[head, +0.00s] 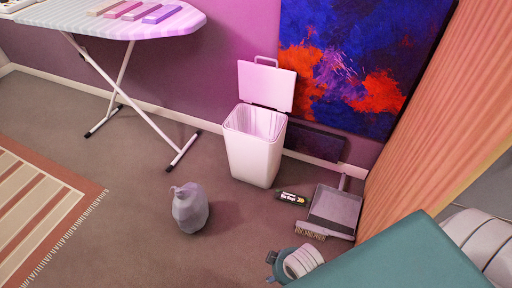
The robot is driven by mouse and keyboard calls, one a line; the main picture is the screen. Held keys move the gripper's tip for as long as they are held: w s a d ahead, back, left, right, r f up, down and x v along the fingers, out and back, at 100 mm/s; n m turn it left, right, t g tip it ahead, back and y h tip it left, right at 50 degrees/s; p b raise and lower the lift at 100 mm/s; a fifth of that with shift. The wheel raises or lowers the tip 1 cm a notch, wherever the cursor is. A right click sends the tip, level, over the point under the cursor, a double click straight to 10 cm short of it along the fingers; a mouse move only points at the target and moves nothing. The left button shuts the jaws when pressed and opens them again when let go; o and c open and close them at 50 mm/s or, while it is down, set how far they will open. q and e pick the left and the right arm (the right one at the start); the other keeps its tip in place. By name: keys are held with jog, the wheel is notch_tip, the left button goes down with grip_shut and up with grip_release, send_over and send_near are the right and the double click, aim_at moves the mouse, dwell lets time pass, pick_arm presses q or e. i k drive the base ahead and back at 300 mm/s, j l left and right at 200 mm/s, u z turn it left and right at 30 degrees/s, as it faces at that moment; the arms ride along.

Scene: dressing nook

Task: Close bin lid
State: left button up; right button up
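The white bin (254,158) stands upright on the floor against the back wall, with a pale liner inside its open mouth. Its lid (267,86) is open, standing raised behind the mouth, with a handle loop at the top edge. My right gripper (272,262) shows only partly at the bottom edge, in front of the bin and well apart from it. Its fingers are largely hidden or cut off, so I cannot tell whether it is open or shut. My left gripper is not in view.
A tied grey bag (190,208) sits on the floor left of the bin. A black roll (291,197) and a dustpan with brush (335,211) lie to the right. An ironing board (110,20) stands upper left, a striped rug (40,205) lies left, and an orange panel (435,105) rises right.

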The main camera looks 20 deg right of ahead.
aim_at(274, 87)
jog(key=z, duration=1.25)
